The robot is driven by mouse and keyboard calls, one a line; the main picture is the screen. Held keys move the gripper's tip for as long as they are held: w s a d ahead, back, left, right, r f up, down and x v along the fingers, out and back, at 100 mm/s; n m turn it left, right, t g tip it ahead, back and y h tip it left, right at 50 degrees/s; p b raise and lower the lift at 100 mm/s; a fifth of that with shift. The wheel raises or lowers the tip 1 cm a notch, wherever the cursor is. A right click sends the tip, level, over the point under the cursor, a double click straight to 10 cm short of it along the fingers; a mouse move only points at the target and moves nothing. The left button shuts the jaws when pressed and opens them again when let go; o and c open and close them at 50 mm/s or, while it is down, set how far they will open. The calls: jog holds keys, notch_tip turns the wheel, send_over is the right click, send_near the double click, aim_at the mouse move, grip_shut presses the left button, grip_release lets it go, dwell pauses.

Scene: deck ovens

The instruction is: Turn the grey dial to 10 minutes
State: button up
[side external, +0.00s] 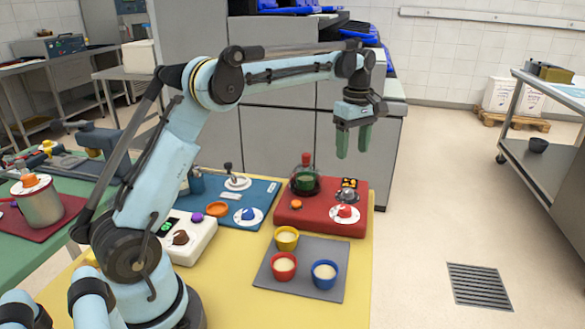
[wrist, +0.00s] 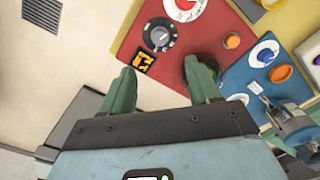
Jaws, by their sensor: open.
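The grey dial (wrist: 160,35) is a round dark knob with a light centre and marks around its rim, on a red unit (wrist: 197,36). In the side external view the dial (side external: 346,195) shows small, near the unit's right back corner; its setting is too small to read. My gripper (side external: 353,150) is open and empty, pointing down, well above the unit's back edge and apart from the dial. In the wrist view its two green fingers (wrist: 160,70) are spread, with the dial beyond their tips.
A blue unit (side external: 262,190) stands left. Red, yellow and blue cups stand on a grey mat (side external: 308,290) in front.

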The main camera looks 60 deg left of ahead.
aim_at(348, 190)
notch_tip(348, 190, down, 12)
jog(key=shift+r, duration=0.1)
dwell(0.4)
jog(key=c, duration=1)
jog(key=shift+c, duration=0.2)
jog(key=shift+m, duration=0.4)
jog(key=m, duration=0.6)
jog(key=shift+m, duration=0.3)
jog(key=m, duration=0.6)
jog(key=shift+m, duration=0.3)
